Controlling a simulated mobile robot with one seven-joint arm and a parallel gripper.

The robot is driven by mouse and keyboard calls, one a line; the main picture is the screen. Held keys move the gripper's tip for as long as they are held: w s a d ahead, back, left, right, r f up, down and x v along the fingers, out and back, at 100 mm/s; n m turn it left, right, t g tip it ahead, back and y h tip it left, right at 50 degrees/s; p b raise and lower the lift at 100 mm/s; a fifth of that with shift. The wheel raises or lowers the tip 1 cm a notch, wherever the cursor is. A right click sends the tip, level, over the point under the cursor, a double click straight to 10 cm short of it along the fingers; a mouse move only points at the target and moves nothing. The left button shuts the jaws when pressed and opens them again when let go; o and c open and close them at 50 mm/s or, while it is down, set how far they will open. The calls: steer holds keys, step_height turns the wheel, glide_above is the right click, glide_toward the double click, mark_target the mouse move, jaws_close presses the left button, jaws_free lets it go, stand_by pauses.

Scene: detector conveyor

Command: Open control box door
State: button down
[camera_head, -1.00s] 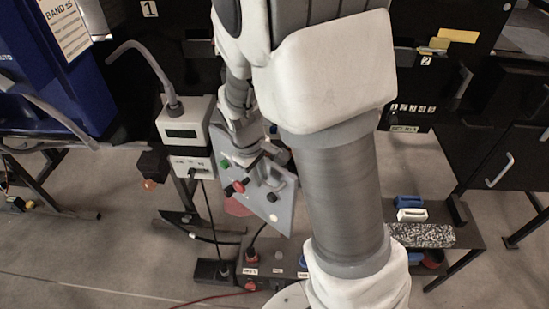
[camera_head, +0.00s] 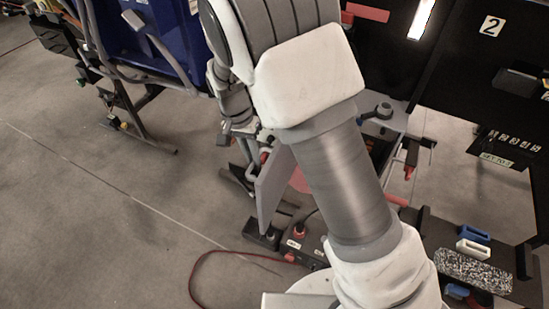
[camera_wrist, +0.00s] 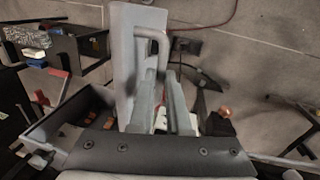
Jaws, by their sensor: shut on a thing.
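The control box door is a flat grey panel (camera_head: 272,190), seen nearly edge-on left of my arm in the head view. In the wrist view the door (camera_wrist: 136,45) stands upright, swung out from the control box. The box's grey wall (camera_wrist: 70,105) and dark inside show to the left. A grey bar handle (camera_wrist: 162,45) sticks out from the door. My gripper (camera_wrist: 160,88) is shut on this handle. In the head view my gripper (camera_head: 264,150) is at the door's upper edge, partly hidden by my arm. The door's button face is turned out of sight there.
A dark bench at lower right holds a blue block (camera_head: 474,233), a white block (camera_head: 473,249) and a speckled slab (camera_head: 473,270). Dark socket boxes (camera_head: 300,240) and a red cable (camera_head: 194,275) lie below the door. The floor at left is open.

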steer(key=w+a+m, duration=0.3)
steer(key=w+a, duration=0.1)
steer(key=shift+a+p, duration=0.35)
steer(key=shift+a, duration=0.05)
steer(key=c, duration=0.9)
jaws_free()
steer(key=shift+s, duration=0.1)
steer(key=a+r, duration=0.1)
steer(key=r, duration=0.4)
steer(key=w+r, duration=0.1)
steer(key=r, duration=0.5)
steer(key=a+r, duration=0.1)
steer(key=r, duration=0.5)
steer(key=shift+w+a+r, duration=0.1)
steer(key=shift+w+a, duration=0.2)
steer(key=shift+w, duration=0.1)
